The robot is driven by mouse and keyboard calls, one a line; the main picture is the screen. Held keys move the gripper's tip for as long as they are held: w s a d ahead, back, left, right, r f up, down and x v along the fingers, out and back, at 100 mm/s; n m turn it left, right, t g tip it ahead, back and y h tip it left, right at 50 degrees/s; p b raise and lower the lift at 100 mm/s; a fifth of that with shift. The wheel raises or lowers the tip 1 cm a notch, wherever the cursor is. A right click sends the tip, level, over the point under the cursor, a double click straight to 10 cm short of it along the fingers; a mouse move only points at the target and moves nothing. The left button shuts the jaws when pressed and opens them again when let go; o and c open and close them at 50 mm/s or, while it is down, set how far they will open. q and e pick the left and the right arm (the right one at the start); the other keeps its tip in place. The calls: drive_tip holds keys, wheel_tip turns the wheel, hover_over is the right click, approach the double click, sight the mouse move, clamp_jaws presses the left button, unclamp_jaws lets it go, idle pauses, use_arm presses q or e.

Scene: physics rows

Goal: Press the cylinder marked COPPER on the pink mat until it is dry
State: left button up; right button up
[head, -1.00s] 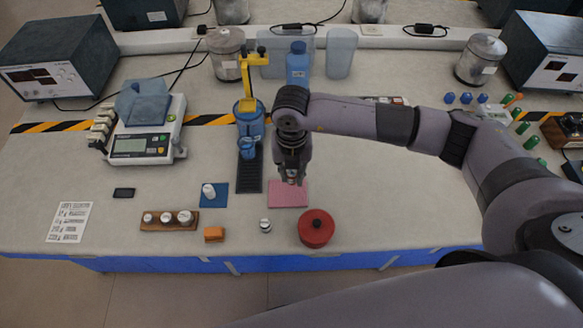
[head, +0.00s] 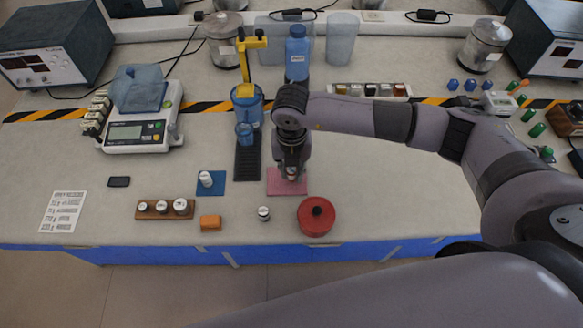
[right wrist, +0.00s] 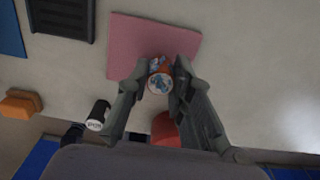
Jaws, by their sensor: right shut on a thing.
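The pink mat (head: 274,187) lies flat on the bench in front of the black rack; it also shows in the right wrist view (right wrist: 125,40). My right gripper (head: 291,176) points down over the mat. In the right wrist view its fingers (right wrist: 155,82) are shut on a small copper-orange cylinder (right wrist: 158,78) with blue-white patches on its end. I cannot read a COPPER mark on it. The cylinder is at the mat, but I cannot tell whether it touches it. My left gripper is not in view.
An orange block (head: 210,223), a wooden holder with cylinders (head: 150,215) and a blue mat (head: 216,189) are left. The bench right of the mat is clear.

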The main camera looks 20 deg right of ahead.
clamp_jaws()
drive_tip(key=shift+f+b, duration=0.6)
drive_tip(key=shift+b, duration=0.1)
idle(1.4)
drive_tip(key=shift+s+d+r+p, duration=0.1)
drive_tip(key=shift+d+r+p, duration=0.2)
drive_tip(key=shift+r+p, duration=0.35)
drive_tip(key=shift+r, duration=0.1)
drive_tip(key=shift+f+b, duration=0.8)
drive_tip(key=shift+b, duration=0.1)
idle(1.5)
drive_tip(key=shift+r, duration=0.1)
